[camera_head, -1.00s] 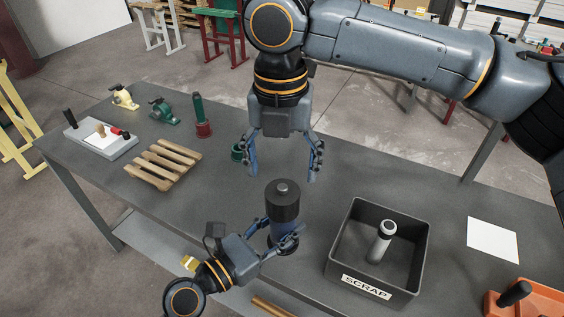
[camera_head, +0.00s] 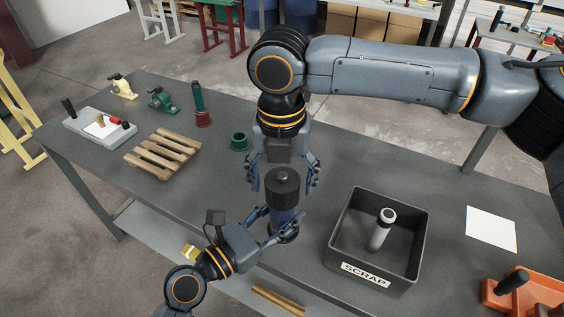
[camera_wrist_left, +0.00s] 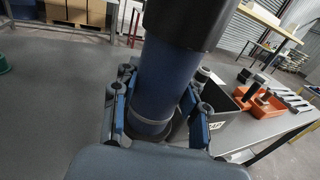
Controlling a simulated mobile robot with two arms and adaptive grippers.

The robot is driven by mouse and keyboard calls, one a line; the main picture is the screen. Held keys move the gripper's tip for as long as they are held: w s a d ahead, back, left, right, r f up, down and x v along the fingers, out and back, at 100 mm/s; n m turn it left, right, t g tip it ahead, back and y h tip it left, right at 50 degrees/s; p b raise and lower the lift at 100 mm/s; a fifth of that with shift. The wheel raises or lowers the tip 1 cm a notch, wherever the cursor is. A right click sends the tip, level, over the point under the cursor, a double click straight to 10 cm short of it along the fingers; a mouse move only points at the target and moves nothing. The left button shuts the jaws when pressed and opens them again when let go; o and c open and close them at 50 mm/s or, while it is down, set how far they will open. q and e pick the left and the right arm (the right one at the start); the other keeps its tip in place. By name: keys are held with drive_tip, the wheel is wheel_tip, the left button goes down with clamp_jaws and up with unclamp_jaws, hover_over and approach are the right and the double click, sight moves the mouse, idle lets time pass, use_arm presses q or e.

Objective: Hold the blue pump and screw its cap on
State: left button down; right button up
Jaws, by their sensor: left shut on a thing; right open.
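The blue pump (camera_head: 285,218) stands upright near the front of the grey table, with its dark cap (camera_head: 283,192) on top. My left gripper (camera_head: 283,228) is shut around the pump's lower body. In the left wrist view the blue body (camera_wrist_left: 163,85) stands between its fingers and the dark cap (camera_wrist_left: 190,20) covers the upper part. I cannot tell how tightly the cap sits. My right gripper (camera_head: 284,188) points down, open and empty, just behind the cap in the picture. Its fingers lie on either side of the cap's outline; contact is not visible.
A black scrap bin (camera_head: 345,215) holding a grey cylinder (camera_head: 381,229) stands to the right. A green ring (camera_head: 240,142), a wooden pallet (camera_head: 150,150) and a red-and-green pump (camera_head: 201,104) are to the left. A white sheet (camera_head: 491,229) and orange tray (camera_head: 535,295) lie at far right.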

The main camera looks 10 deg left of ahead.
drive_tip(key=shift+f, duration=0.7)
drive_tip(key=c, duration=1.2)
drive_tip(key=m, duration=0.6)
drive_tip(key=shift+c, duration=0.3)
drive_tip(key=m, duration=1.9)
drive_tip(key=shift+m, duration=0.4)
drive_tip(key=o, duration=1.3)
